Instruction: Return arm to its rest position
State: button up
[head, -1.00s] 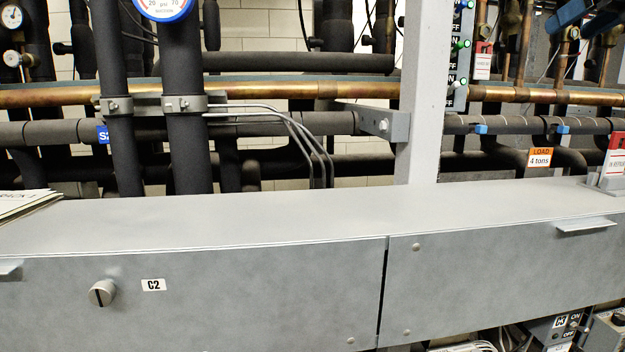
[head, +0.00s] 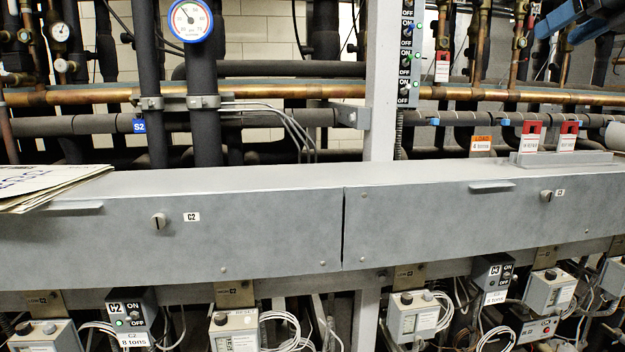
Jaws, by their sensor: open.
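My gripper (head: 566,30) shows at the top right edge of the head view, partly cut off by the frame. Its two blue fingertips are apart and nothing shows between them. It hangs in front of the copper pipes, clear of the long grey metal trough (head: 260,222). Most of my arm is out of view.
The trough crosses the whole view, with a paper stack (head: 45,185) on its left end. Red-and-white tags (head: 531,136) and an orange load label (head: 482,144) are behind its right part. A pressure gauge (head: 190,20) and a switch strip (head: 407,55) stand above. Control boxes (head: 412,316) hang below.

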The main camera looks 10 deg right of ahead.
jog(key=a+f+y, duration=0.5)
jog(key=a, duration=0.4)
jog(key=a+f+y, duration=0.4)
jog(key=a+y, duration=0.2)
jog(key=a, duration=0.3)
jog(key=s+a+f+m+t+y, duration=0.3)
jog(key=s+a+f+m+y, duration=0.4)
jog(key=a, duration=0.4)
jog(key=s+a+f+m+t+h, duration=0.1)
jog(key=s+f+m+t+h, duration=0.3)
jog(key=s+f+m+h, duration=0.8)
jog(key=s+a+f+m+t+h, duration=0.1)
jog(key=s+f+m+t+h, duration=0.2)
jog(key=s+f+m+h, duration=0.9)
jog(key=s+d+f+m+g+y, duration=0.1)
jog(key=s+f+g, duration=0.3)
jog(key=s, duration=0.6)
jog(key=s+d+f+m+g+y, duration=0.2)
jog(key=s+f+m+g+y, duration=0.1)
jog(key=s+f, duration=0.4)
jog(key=s+m+g, duration=0.1)
jog(key=s, duration=0.2)
jog(key=shift+s+y, duration=0.35)
jog(key=shift+y, duration=0.05)
jog(key=shift+d, duration=0.1)
